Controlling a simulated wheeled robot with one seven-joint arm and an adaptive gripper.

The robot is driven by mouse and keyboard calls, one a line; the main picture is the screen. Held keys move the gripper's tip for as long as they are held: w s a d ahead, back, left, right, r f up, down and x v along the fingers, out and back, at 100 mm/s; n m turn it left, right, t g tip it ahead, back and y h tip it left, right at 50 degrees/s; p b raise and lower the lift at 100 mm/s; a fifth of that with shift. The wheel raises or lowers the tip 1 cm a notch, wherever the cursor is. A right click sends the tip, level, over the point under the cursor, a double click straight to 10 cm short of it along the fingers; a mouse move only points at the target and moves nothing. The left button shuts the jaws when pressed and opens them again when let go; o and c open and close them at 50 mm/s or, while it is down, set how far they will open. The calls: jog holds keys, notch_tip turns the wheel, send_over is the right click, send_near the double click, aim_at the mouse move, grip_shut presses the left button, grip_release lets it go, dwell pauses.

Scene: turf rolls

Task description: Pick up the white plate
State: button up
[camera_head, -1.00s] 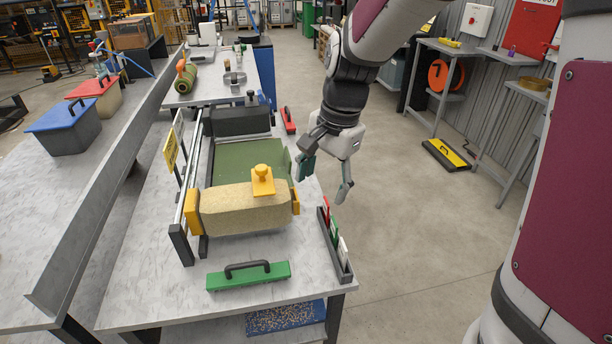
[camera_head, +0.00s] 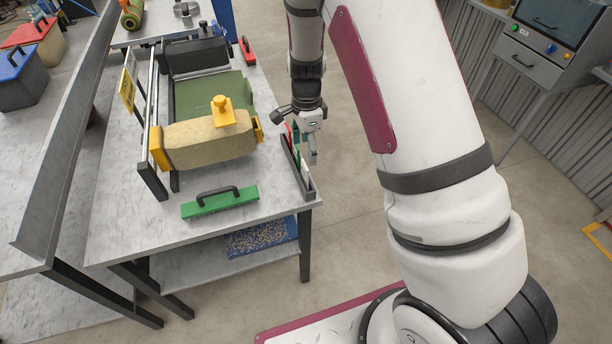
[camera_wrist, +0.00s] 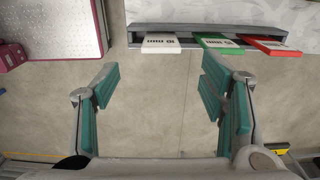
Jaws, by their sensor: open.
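The white plate (camera_wrist: 160,42) stands in a narrow grey rack (camera_wrist: 200,29) at the top of the wrist view, left of a green plate (camera_wrist: 217,42) and a red plate (camera_wrist: 268,44). It bears dark marks on its visible edge. My gripper (camera_wrist: 160,85) is open and empty, with its teal finger pads wide apart. The white plate lies beyond the fingertips, roughly centred between them, and not touched. In the head view my gripper (camera_head: 307,138) hangs by the rack (camera_head: 309,190) at the table's right edge and partly hides the plates.
A roll-cutting frame holds a turf roll (camera_head: 205,143) with a yellow handle (camera_head: 222,111). A green handled bar (camera_head: 220,203) lies at the front of the table (camera_head: 115,215), and a red handled tool (camera_head: 247,50) lies further back. The floor right of the table is open.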

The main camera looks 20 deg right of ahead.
aim_at(305, 165)
jog(key=shift+a+f+p, duration=0.2)
jog(key=shift+f+p, duration=0.35)
jog(key=shift+f, duration=3.05)
grip_shut()
